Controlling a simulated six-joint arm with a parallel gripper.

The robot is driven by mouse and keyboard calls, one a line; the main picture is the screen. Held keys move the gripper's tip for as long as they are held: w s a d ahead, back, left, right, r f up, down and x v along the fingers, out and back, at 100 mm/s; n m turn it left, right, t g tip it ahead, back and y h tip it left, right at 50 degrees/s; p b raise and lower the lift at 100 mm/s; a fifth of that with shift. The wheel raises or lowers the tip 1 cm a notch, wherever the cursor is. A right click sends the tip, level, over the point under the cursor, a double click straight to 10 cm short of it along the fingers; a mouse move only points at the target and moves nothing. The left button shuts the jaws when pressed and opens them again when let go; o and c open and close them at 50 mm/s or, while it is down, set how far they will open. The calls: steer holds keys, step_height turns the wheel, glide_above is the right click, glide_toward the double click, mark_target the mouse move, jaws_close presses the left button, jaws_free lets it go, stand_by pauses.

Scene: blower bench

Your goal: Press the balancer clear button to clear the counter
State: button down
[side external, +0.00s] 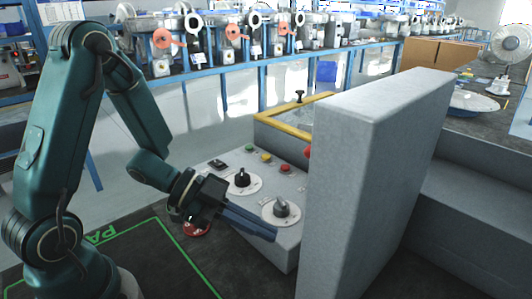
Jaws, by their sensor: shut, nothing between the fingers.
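A sloped grey control panel (211,166) stands in the middle of the side external view. It bears small green (249,148), yellow (266,157) and red (286,168) buttons in a row, and a small black part (218,164) at its upper left. I cannot read which button is the balancer clear button, and no counter display can be made out. My gripper (273,234) is shut and empty. Its fingers point right across the panel's lower front, below the dials and apart from the row of buttons. Whether it touches the panel is unclear.
A tall grey block (372,170) blocks the right side. A yellow-edged box (282,117) stands behind.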

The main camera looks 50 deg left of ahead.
steer(key=shift+d, duration=2.5)
steer(key=shift+d, duration=0.4)
steer(key=shift+d, duration=0.35)
stand_by(0.6)
stand_by(0.3)
steer(key=shift+a, duration=0.8)
steer(key=a, duration=0.5)
